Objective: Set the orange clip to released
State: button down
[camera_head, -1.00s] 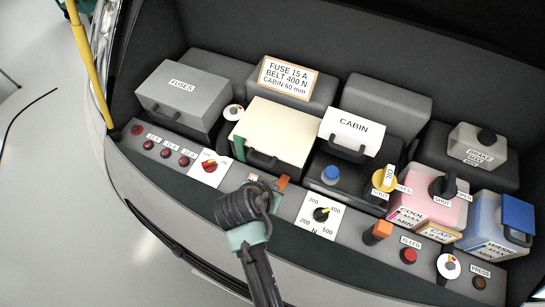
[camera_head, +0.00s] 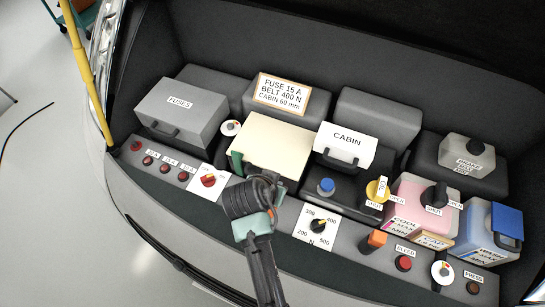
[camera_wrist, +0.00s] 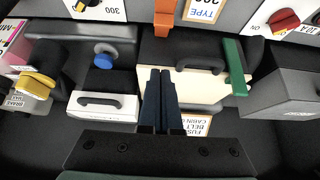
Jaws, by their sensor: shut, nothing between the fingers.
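The orange clip (camera_wrist: 165,16) shows at the top of the wrist view, by the front edge of the cream box (camera_wrist: 200,62). It sticks out from that edge, away from the lid. In the head view my arm hides the clip. A green clip (camera_wrist: 235,67) stands at another part of the cream box's edge and also shows in the head view (camera_head: 236,163). My gripper (camera_wrist: 161,70) is shut and empty, its fingers above the cream box, close to the clip but apart from it in the picture. In the head view its fingertips are hidden behind my wrist.
A black box with a blue cap (camera_head: 326,186) and a CABIN cover (camera_head: 345,146) stand right of the cream box. The grey FUSES box (camera_head: 180,108) is on its left.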

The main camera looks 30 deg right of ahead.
jog(key=s+a+r+b, duration=0.1)
jog(key=s+a+b, duration=0.2)
jog(key=s+a, duration=0.3)
jog(key=shift+a+r, duration=0.15)
jog(key=shift+a, duration=0.8)
jog(key=shift+s, duration=0.1)
